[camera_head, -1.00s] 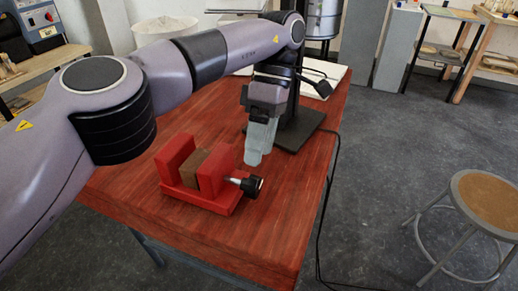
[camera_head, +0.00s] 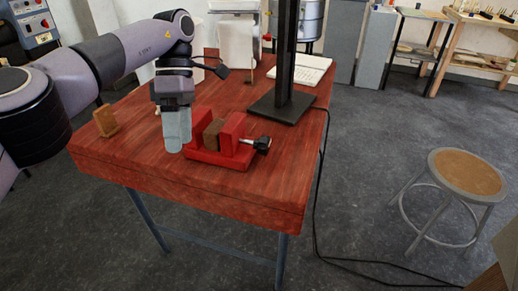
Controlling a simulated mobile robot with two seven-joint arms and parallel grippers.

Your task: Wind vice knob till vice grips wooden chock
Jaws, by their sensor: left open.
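A red vice (camera_head: 233,137) sits on the red wooden table (camera_head: 140,175). The brown wooden chock (camera_head: 213,133) stands between its two jaws. The black vice knob (camera_head: 262,144) sticks out on the vice's right side, on a metal shaft. My left gripper (camera_head: 178,143) points down just left of the vice, apart from the knob. Its pale fingers are open, seen nearly edge on, and nothing shows between them. Whether the jaws touch the chock is too small to tell. My right gripper is not in view.
A black post on a flat base (camera_head: 283,105) stands behind the vice. A small wooden piece (camera_head: 106,121) stands at the table's left. A cable hangs over the right edge; a stool (camera_head: 466,175) stands beyond.

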